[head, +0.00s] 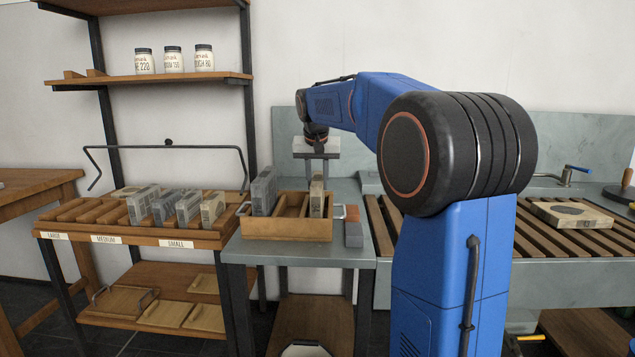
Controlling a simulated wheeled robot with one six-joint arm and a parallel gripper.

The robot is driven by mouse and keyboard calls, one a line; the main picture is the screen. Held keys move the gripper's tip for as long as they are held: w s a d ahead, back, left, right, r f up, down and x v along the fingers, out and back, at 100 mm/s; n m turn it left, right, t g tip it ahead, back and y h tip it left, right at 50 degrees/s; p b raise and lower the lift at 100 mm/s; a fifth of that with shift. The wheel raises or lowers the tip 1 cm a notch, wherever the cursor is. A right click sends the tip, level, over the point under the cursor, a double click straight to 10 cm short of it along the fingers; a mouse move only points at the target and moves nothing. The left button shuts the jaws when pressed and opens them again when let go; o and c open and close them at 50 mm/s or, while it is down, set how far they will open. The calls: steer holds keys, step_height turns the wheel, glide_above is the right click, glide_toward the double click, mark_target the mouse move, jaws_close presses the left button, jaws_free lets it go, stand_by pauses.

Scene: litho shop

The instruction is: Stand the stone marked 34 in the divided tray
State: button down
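The wooden divided tray (262,228) stands on a grey-topped table, with thin dividers inside. A dark grey stone (264,192) stands upright in its left part. A narrow beige stone (317,203) stands upright at its right side. Any number on either stone is too small to read, so I cannot tell which is marked 34. My gripper (317,176) points down directly over the beige stone, its fingers close to the stone's top. I cannot tell whether the fingers touch or grip it.
A slotted rack (140,232) labelled large, medium and small holds several stones at left. A grey and orange block (353,228) sits right of the tray. A slatted sink top (560,243) at right bears a flat stone (570,214). Jars (173,60) stand on a shelf above.

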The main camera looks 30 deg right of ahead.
steer(key=shift+f, duration=0.25)
stand_by(0.5)
steer(key=c, duration=1.3)
jaws_free()
steer(key=shift+f, duration=0.2)
steer(key=shift+r, duration=4.55)
steer(key=s+a+f+n, duration=0.1)
steer(key=s+a+f, duration=0.25)
steer(key=s, duration=0.35)
steer(key=s+a+f+n+y, duration=0.1)
steer(key=s+a+f, duration=0.2)
steer(key=s+a, duration=0.3)
steer(key=s+a+f+n, duration=0.2)
steer(key=s+a+f, duration=0.15)
steer(key=s, duration=0.45)
steer(key=s+a+f+n, duration=0.1)
steer(key=s+a+f, duration=0.2)
steer(key=s+f, duration=0.6)
steer(key=s+a+f+n+t+y, duration=0.1)
steer(key=s+a+f, duration=0.1)
steer(key=s+f, duration=0.7)
steer(key=shift+s+a+f+n, duration=0.25)
steer(key=shift+s+a+n, duration=0.15)
steer(key=shift+s, duration=0.2)
